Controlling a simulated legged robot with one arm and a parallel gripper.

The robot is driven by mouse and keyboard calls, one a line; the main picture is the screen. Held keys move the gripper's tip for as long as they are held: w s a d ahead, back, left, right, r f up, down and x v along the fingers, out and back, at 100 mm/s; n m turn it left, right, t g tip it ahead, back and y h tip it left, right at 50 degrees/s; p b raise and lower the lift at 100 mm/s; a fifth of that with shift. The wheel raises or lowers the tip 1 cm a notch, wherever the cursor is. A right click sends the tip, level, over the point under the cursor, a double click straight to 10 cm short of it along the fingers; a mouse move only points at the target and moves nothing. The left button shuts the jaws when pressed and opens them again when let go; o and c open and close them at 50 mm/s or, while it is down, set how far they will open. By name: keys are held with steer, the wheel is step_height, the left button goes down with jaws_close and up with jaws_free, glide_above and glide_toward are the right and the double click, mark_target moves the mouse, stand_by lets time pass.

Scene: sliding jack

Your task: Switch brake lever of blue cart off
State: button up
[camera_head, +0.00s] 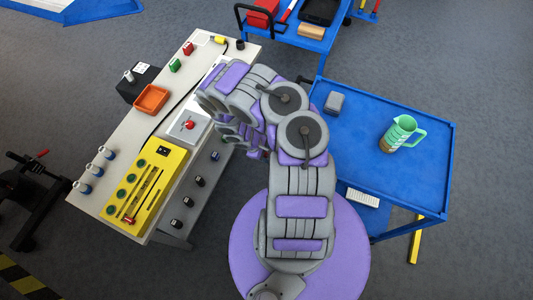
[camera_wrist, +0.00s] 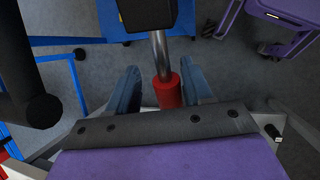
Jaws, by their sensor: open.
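In the wrist view, a lever with a silver shaft (camera_wrist: 160,52) and red grip (camera_wrist: 168,91) rises toward me from a black block with a blue plate. My gripper (camera_wrist: 162,90) is open, with one blue-grey finger on each side of the red grip. Gaps show on both sides, and I cannot tell whether either finger touches it. In the head view, the blue cart (camera_head: 432,137) stands at the right with a green pitcher (camera_head: 400,132) on its top. My arm hides my gripper and the lever there.
A thick black bar (camera_wrist: 35,105) is close at the left of the wrist view, near blue rails (camera_wrist: 80,41). A workbench (camera_head: 120,155) with a yellow panel (camera_head: 146,190) stands left. Another blue cart (camera_head: 318,42) is at the back. Grey floor lies between.

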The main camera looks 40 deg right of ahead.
steer(key=shift+a+r, duration=0.15)
steer(key=shift+a, duration=0.55)
steer(key=shift+c, duration=0.5)
steer(key=shift+a, duration=0.15)
steer(key=shift+c, duration=1.5)
steer(key=shift+d, duration=0.45)
steer(key=c, duration=0.3)
jaws_close()
